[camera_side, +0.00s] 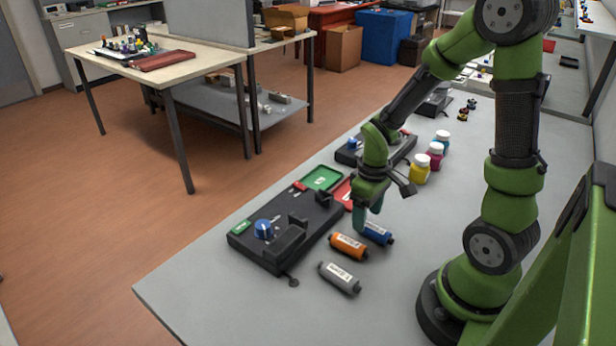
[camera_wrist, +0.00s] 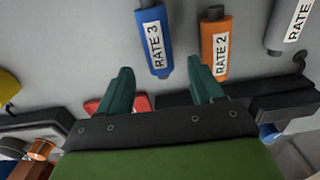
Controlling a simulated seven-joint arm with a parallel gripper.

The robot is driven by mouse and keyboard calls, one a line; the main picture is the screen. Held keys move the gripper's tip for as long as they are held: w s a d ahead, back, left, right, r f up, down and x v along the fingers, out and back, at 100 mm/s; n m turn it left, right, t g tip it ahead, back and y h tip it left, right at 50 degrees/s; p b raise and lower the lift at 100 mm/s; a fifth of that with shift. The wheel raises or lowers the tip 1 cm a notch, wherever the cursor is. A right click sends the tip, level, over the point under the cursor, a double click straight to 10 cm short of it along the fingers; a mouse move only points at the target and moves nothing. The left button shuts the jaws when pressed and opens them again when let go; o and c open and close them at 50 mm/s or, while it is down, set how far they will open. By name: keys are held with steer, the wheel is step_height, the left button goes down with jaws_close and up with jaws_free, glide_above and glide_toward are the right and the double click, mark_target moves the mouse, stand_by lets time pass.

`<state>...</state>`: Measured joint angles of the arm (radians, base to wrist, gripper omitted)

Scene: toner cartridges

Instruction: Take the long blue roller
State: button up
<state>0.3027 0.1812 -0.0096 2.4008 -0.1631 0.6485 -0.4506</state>
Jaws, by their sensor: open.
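The blue roller (camera_side: 380,235) lies on the grey table, right of the orange roller. In the wrist view it (camera_wrist: 155,40) has a white label reading "RATE 3" and dark end pins. My gripper (camera_side: 365,216) points down just behind the blue roller and overlaps its left end in the side view. In the wrist view my gripper's teal fingers (camera_wrist: 160,78) are apart with nothing between them. The blue roller lies ahead of the gap between the fingertips; whether a finger touches it I cannot tell.
The orange roller (camera_side: 347,246), labelled "RATE 2", lies close beside the blue one. A grey roller (camera_side: 340,278) lies nearer the front. A black device with a blue knob (camera_side: 264,229) stands to the left. Green (camera_side: 322,178) and red trays and several coloured bottles (camera_side: 419,170) are behind.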

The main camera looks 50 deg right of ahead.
mark_target(367, 223)
steer(key=shift+f, duration=1.6)
steer(key=shift+c, duration=0.2)
